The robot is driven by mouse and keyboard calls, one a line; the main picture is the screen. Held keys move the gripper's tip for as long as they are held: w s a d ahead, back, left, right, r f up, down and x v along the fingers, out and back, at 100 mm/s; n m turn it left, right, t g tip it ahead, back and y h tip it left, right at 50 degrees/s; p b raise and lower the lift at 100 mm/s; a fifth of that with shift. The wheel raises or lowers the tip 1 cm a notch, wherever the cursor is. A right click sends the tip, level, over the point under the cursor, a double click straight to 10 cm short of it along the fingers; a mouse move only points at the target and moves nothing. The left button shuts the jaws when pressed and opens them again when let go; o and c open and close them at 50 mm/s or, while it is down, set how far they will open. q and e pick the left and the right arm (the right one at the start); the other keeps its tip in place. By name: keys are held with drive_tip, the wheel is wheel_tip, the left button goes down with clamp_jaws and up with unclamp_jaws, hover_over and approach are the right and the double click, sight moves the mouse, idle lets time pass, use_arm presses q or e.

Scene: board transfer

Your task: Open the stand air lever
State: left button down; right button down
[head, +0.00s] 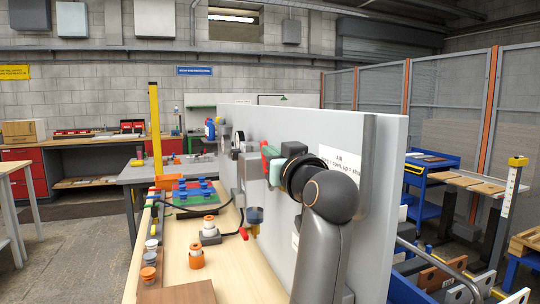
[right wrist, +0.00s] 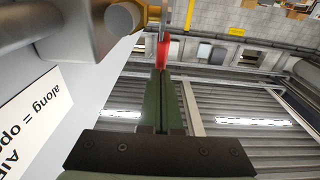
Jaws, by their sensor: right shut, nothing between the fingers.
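The red air lever (head: 265,152) is on the grey standing panel (head: 384,130), partly hidden by my right gripper in the head view. It also shows in the right wrist view (right wrist: 163,52), just beyond my fingertips and beside a grey and brass fitting (right wrist: 125,17). My right gripper (head: 271,164) has green fingers, shut with nothing between them; its tips (right wrist: 161,74) point at the lever and look close to or touching it. I cannot tell whether they touch, nor the lever's exact angle. My left gripper is not in view.
A white label (head: 340,160) on the panel is partly hidden by my arm; its wording shows in part in the right wrist view (right wrist: 32,110). A wooden bench (head: 180,262) with orange-and-white parts (head: 196,257) lies left of the panel. A yellow post (head: 155,130) stands behind.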

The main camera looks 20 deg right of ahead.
drive_tip(key=shift+w+f, duration=0.45)
drive_tip(key=shift+w, duration=0.05)
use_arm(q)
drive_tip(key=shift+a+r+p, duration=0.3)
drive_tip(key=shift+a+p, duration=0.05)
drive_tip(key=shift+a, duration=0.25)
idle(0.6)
